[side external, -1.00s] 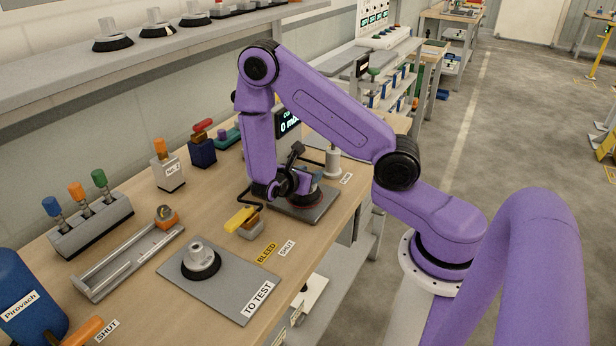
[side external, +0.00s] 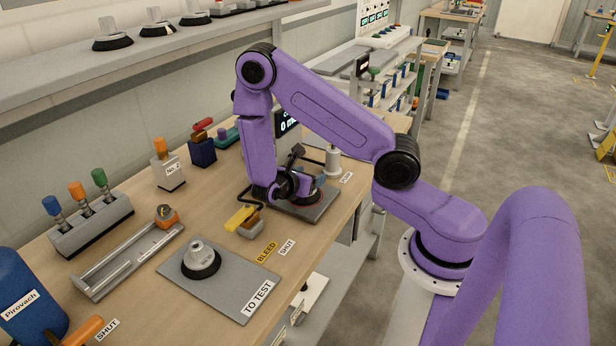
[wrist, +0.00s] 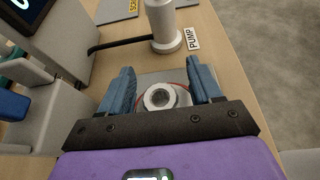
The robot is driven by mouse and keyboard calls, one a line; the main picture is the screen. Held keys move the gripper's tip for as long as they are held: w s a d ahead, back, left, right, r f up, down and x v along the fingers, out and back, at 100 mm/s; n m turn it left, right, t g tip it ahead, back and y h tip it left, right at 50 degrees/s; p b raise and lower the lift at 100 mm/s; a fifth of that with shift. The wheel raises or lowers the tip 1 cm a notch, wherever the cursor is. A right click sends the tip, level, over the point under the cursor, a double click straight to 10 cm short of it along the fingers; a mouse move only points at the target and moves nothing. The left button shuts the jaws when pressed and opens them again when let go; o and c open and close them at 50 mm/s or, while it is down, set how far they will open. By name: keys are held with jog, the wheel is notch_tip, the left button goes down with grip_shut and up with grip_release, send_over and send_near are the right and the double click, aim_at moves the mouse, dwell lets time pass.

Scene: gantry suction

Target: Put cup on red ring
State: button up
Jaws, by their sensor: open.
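A suction cup with a pale round fitting (wrist: 161,97) stands on the grey plate, between my fingers in the wrist view. Part of the red ring (wrist: 185,89) shows around it; the cup and the fingers hide the rest. My gripper (wrist: 160,68) is open, with one blue finger on each side of the cup and gaps visible between. In the side view my gripper (side external: 300,187) is low over the grey plate (side external: 318,212) and mostly hides this cup. Another cup (side external: 201,260), with a black skirt and grey top, stands upright on the TO TEST plate (side external: 238,294).
A pump post (wrist: 164,28) with a black hose stands just beyond the plate. A yellow-handled bleed valve (side external: 243,222) is close to my wrist. A display (side external: 288,124) stands behind. A rail fixture (side external: 125,262) and valve block (side external: 92,225) are at left.

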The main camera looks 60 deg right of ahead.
jog(key=v, duration=1.1)
jog(key=s+a+r+m+y, duration=0.1)
jog(key=s+a+r+y, duration=0.2)
jog(key=s, duration=0.4)
jog(key=s+a+r+m+y, duration=0.2)
jog(key=s+a+r+y, duration=0.1)
jog(key=s+y, duration=0.3)
jog(key=s+a+r+m+y, duration=0.2)
jog(key=s+a+r+y, duration=0.2)
jog(key=s, duration=0.4)
jog(key=shift+y, duration=0.4)
jog(key=shift+a, duration=0.1)
jog(key=shift+c, duration=0.4)
